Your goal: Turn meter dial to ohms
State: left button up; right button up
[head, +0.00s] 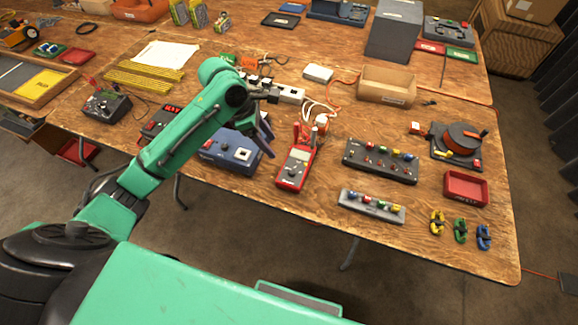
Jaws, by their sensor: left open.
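The meter (296,168) is a red handheld unit with a pale display panel. It lies on the wooden table right of my left gripper, with red leads at its far end. Its small dark dial (292,173) sits on its lower face; the pointer's setting is too small to read. My left gripper (269,118) is open, above and beyond the blue box, up and left of the meter. It appears apart from the meter and empty. My right gripper is out of view.
A blue box (228,152) stands close left of the meter, partly under my arm. A white round part (322,119) with cables lies beyond it. A dark terminal board (380,163) and a grey strip (371,206) lie to the right.

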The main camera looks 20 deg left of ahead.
aim_at(292, 171)
pick_arm(q)
jog(key=x, duration=1.4)
jog(key=shift+r, duration=0.15)
grip_shut()
